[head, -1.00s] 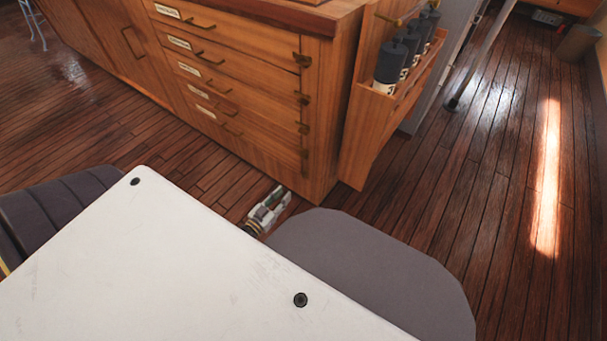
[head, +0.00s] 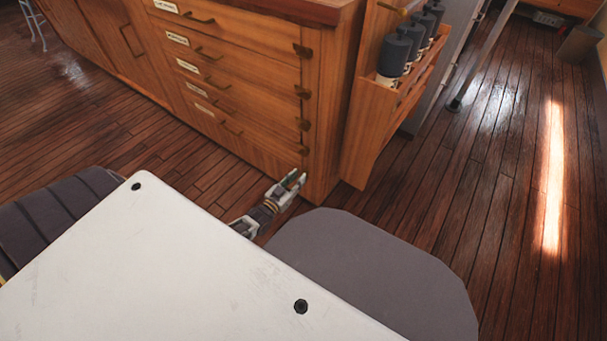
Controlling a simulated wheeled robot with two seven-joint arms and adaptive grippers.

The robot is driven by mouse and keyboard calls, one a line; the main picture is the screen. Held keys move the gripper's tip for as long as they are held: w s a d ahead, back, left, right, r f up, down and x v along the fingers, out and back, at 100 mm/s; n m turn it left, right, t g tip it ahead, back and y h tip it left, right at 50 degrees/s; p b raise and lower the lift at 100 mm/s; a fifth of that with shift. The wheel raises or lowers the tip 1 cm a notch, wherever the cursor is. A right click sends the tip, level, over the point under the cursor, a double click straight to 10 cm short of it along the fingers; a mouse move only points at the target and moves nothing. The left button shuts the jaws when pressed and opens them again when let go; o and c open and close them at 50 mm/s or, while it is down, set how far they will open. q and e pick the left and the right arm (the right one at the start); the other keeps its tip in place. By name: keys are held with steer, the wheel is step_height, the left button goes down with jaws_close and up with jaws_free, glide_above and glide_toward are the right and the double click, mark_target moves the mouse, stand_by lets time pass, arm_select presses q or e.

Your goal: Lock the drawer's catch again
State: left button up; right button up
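The wooden chest (head: 235,75) at upper centre has a stack of wide drawers with labels and handles, and they look closed. Several small brass catches run down its right front edge, among them the top one (head: 302,50), one below it (head: 302,92) and a lower one (head: 303,124). Whether each is locked is too small to tell. My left gripper (head: 291,182) is low at the chest's front right corner, below the catches, and appears to hold nothing. Its finger gap is unclear. My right gripper is not in view.
A rack of dark cylinders (head: 395,54) is on the chest's right side. A slanted metal pole (head: 485,55) and a bin (head: 579,43) stand farther right. The wooden floor (head: 470,190) right of the chest is clear.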

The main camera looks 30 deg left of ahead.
mark_target(304, 171)
arm_select(q)
steer(key=shift+w+d+b, duration=0.2)
steer(key=shift+w+b, duration=0.6)
steer(key=shift+w, duration=1.4)
jaws_close()
